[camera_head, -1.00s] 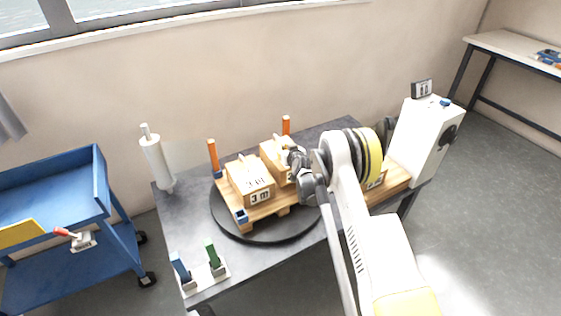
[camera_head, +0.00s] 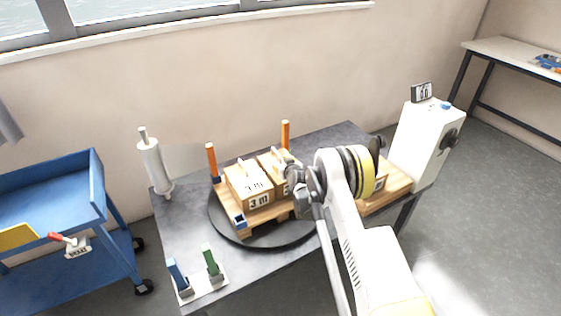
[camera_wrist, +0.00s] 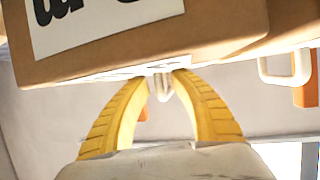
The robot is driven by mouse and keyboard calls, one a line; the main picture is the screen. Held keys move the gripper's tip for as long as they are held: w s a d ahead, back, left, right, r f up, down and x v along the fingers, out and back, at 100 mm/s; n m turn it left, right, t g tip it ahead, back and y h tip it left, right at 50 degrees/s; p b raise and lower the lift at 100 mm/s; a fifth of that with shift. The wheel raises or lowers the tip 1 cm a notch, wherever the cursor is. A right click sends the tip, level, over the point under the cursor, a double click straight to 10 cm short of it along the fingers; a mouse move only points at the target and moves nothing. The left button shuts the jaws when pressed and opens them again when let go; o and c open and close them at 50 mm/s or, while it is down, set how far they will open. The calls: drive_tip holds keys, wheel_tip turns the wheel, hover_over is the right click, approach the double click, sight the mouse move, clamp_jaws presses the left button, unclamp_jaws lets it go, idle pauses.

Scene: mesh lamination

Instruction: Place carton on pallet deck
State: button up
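A brown carton (camera_head: 267,168) with a white top handle sits at the wooden pallet (camera_head: 268,213), close beside a similar carton (camera_head: 248,185) marked "3 m". My gripper (camera_head: 289,164) is at its right side in the head view and hides part of it. In the wrist view a carton with a printed label (camera_wrist: 150,45) fills the top. The yellow fingertips (camera_wrist: 162,78) close on its small white handle. Whether its underside touches the deck is hidden.
The pallet stands on a dark round turntable (camera_head: 222,222) on a grey table. Two orange posts (camera_head: 212,160) (camera_head: 286,135) rise behind the cartons. A film roll (camera_head: 155,165) is at left, a white machine (camera_head: 425,140) at right, and a blue cart (camera_head: 60,200) at far left.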

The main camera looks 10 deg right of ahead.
drive_tip(key=shift+r, duration=0.1)
drive_tip(key=shift+s+r, duration=0.2)
drive_tip(key=shift+s, duration=0.05)
drive_tip(key=p+v, duration=0.4)
drive_tip(key=v, duration=0.7)
drive_tip(key=shift+w+d, duration=0.1)
drive_tip(key=s+a+r+g, duration=0.1)
drive_tip(key=s+r, duration=0.1)
drive_tip(key=r, duration=0.7)
drive_tip(key=s+a+r+g, duration=0.1)
drive_tip(key=s+r, duration=0.2)
drive_tip(key=r, duration=0.6)
drive_tip(key=s+r+g, duration=0.1)
drive_tip(key=s+r, duration=0.8)
drive_tip(key=s, duration=0.1)
drive_tip(key=s+r+m+g+h, duration=0.1)
drive_tip(key=s+r+g, duration=0.1)
drive_tip(key=s, duration=2.7)
drive_tip(key=shift+s+d+r+g, duration=0.2)
drive_tip(key=shift+d+g, duration=0.3)
drive_tip(key=shift+g, duration=0.3)
